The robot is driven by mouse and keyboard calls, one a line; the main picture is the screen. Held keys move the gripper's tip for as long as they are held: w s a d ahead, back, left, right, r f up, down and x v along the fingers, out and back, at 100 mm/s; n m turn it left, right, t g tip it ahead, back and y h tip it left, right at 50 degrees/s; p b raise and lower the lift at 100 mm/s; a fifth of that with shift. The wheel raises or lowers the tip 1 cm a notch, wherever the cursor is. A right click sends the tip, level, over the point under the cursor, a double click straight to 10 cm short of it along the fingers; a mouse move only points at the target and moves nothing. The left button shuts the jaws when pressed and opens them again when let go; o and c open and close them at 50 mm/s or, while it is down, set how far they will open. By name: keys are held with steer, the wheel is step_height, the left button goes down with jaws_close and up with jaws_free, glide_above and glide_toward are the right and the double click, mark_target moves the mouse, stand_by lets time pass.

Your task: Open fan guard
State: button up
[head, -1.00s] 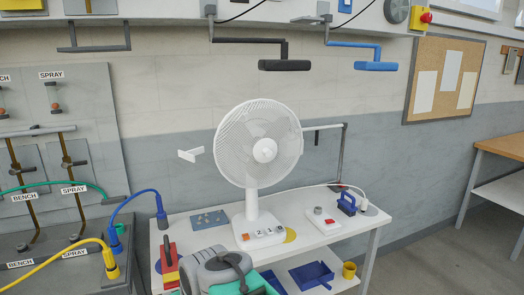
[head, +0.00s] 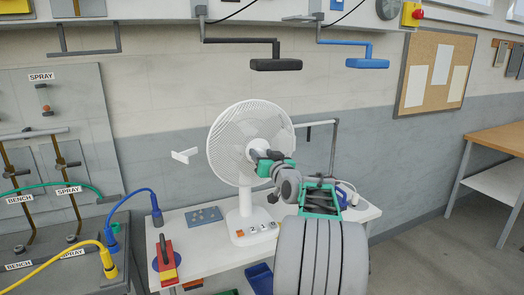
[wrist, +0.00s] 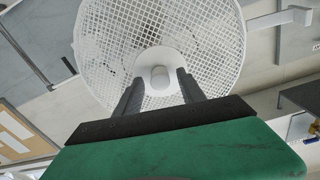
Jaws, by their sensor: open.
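The white fan (head: 232,135) stands upright on the white bench, with its round mesh guard facing my side. In the wrist view the guard (wrist: 105,50) fills the upper middle, with its round white hub (wrist: 160,76) at the centre. My gripper (head: 255,157) is in front of the guard near the hub. In the wrist view my two dark fingers (wrist: 158,78) are apart, one on each side of the hub, with nothing clearly held. I cannot tell whether the fingers touch the guard. My arm hides the guard's lower right in the head view.
The white bench (head: 190,226) carries a blue plate (head: 204,215) and a red and yellow block (head: 166,258). A white bracket (head: 185,155) sticks out left of the fan. A grey frame (head: 334,150) stands behind it. Black (head: 276,65) and blue (head: 367,63) handles hang above.

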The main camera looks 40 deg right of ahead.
steer(key=shift+w+d, duration=0.1)
steer(key=shift+w, duration=0.1)
steer(key=shift+c, duration=0.6)
jaws_close()
stand_by(0.7)
